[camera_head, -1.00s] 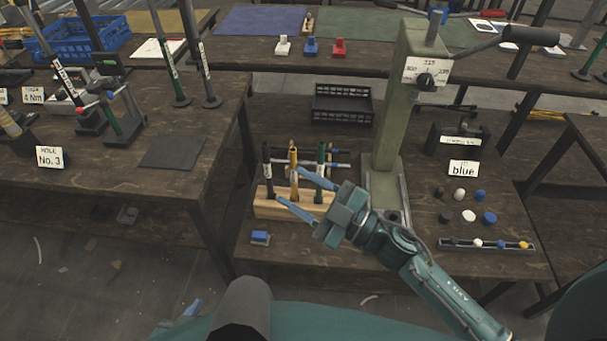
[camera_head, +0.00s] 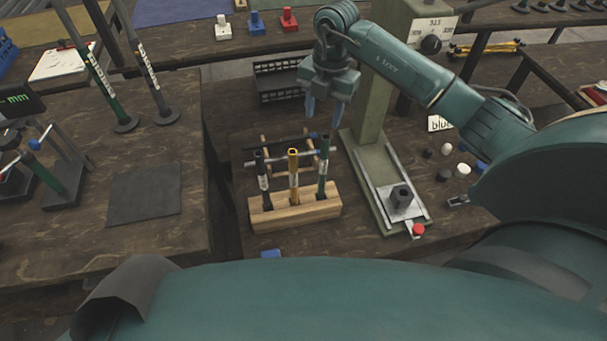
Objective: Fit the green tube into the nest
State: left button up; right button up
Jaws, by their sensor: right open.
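The green tube (camera_head: 323,165) stands upright in the right hole of a wooden block (camera_head: 296,212). A yellow tube (camera_head: 293,170) and a dark tube (camera_head: 262,172) stand beside it in the same block. The nest appears to be the dark hollow cylinder (camera_head: 400,196) on the base plate of the press (camera_head: 372,130), right of the block. My right gripper (camera_head: 323,118) points down with its blue fingers apart and empty. It appears above and behind the green tube, not touching it. My left gripper is not in view.
A black crate (camera_head: 278,82) stands farther back. The press column rises close to the right of my gripper. A red piece (camera_head: 418,230) sits at the base's front. Small caps (camera_head: 463,170) lie at right.

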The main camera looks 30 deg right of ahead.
aim_at(325, 147)
jog(key=shift+m+h, duration=0.4)
jog(key=f, duration=0.4)
jog(key=d+f, duration=0.1)
jog(key=f, duration=0.3)
jog(key=f+p, duration=0.1)
jog(key=f, duration=0.3)
jog(key=shift+w+d+f, duration=0.15)
jog(key=shift+d, duration=0.05)
jog(key=shift+c, duration=0.6)
grip_shut()
